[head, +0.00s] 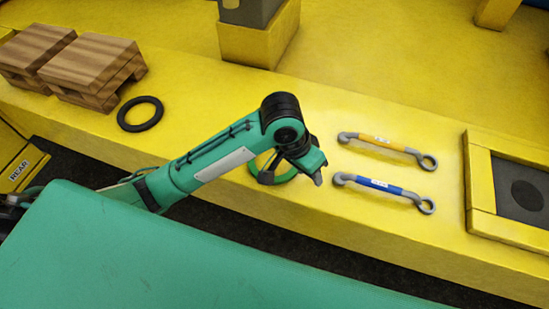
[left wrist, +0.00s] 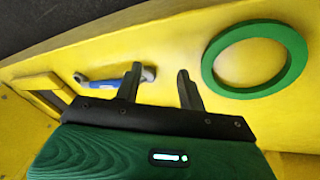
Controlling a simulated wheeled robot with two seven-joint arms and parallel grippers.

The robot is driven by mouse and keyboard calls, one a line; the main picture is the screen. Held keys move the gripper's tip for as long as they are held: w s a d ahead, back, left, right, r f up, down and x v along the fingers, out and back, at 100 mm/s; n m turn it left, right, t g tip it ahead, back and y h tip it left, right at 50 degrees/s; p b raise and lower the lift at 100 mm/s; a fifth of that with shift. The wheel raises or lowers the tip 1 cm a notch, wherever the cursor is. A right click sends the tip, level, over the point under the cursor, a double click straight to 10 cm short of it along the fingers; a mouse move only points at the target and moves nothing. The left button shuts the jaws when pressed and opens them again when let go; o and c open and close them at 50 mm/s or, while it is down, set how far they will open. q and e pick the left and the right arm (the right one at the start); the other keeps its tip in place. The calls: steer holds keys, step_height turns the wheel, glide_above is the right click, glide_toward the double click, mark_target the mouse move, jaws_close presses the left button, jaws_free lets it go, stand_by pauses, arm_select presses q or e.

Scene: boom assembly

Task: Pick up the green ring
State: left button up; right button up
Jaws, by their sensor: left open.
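The green ring (head: 285,178) lies on the yellow surface, partly hidden behind my left gripper in the head view. In the left wrist view the whole ring (left wrist: 298,52) shows, flat, to the right of the fingers. My left gripper (head: 292,173) is above and close to the ring in the head view. Its two dark fingers (left wrist: 159,84) are spread apart with nothing between them, and the ring is outside them, beside the right finger. I cannot tell how high the fingertips are above the surface. My right gripper is not in view.
A yellow-handled link (head: 385,143) and a blue-handled link (head: 380,185) lie right of the gripper. A black ring (head: 140,114) and wooden pallets (head: 90,66) are at the left. A yellow frame (head: 480,185) is at the far right.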

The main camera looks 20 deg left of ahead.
arm_select(q)
steer(key=w+a+r+g+y, duration=0.1)
steer(key=w+a+r+y, duration=0.25)
steer(key=w+r, duration=0.2)
steer(key=n+p, duration=0.1)
steer(key=p, duration=0.1)
glide_above(292, 171)
steer(key=f, duration=0.7)
steer(key=shift+w+d+f, duration=0.15)
steer(key=shift+w+f, duration=0.05)
steer(key=shift+f, duration=0.05)
steer(key=f+p, duration=0.1)
steer(key=f, duration=0.3)
steer(key=shift+s+f+p, duration=0.2)
steer(key=shift+f+p, duration=0.15)
steer(key=shift+p, duration=0.05)
steer(key=shift+f, duration=0.5)
jaws_close()
